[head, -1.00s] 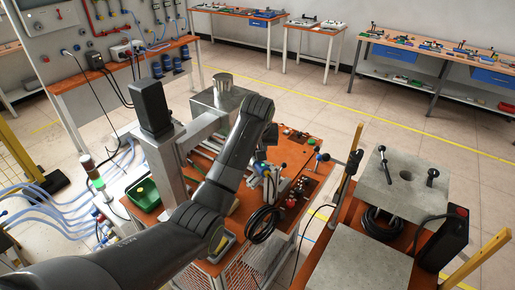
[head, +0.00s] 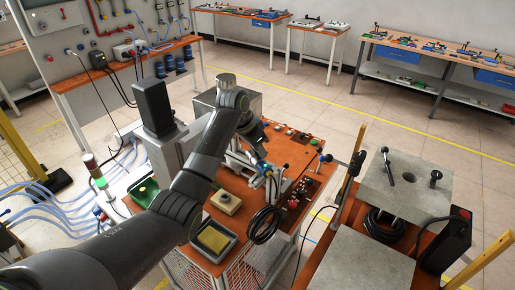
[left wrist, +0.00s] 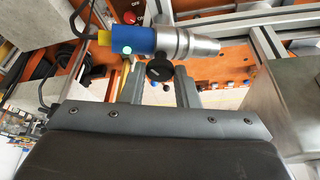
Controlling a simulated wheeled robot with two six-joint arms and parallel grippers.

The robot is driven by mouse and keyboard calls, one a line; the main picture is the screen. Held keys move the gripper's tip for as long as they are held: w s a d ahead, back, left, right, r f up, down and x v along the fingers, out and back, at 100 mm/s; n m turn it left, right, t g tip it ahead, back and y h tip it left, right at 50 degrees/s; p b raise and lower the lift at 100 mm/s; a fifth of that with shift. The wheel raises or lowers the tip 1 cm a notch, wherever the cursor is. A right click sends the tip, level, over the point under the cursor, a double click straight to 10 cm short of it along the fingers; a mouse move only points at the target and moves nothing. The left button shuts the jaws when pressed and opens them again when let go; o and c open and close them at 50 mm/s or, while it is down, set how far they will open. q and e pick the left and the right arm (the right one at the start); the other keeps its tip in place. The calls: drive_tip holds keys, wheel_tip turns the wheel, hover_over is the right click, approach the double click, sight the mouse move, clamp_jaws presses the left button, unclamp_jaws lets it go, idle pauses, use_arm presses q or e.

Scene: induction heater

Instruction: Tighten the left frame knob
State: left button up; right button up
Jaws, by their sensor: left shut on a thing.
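In the left wrist view, the black frame knob (left wrist: 159,70) shows between the two grey fingers of my left gripper (left wrist: 152,72), which is shut on it. The knob sits just below a blue and silver cylindrical sensor (left wrist: 150,42) with a lit green light. In the head view, my left gripper (head: 262,146) reaches down at the metal frame on the orange-topped cart (head: 225,222). The knob is hidden there. My right gripper is not in view.
A second cart with grey metal plates (head: 410,188) stands to the right. Open floor lies behind.

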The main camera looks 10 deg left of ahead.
use_arm(q)
drive_tip(key=m, duration=0.2)
drive_tip(key=m+g+h, duration=0.1)
drive_tip(key=m, duration=0.1)
drive_tip(key=shift+w+a+m, duration=0.1)
drive_tip(key=shift+w+m, duration=0.1)
drive_tip(key=shift+m, duration=0.2)
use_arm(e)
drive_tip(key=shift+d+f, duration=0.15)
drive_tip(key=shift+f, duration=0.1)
use_arm(q)
drive_tip(key=shift+g+b, duration=0.3)
drive_tip(key=o, duration=1)
drive_tip(key=shift+r, duration=0.1)
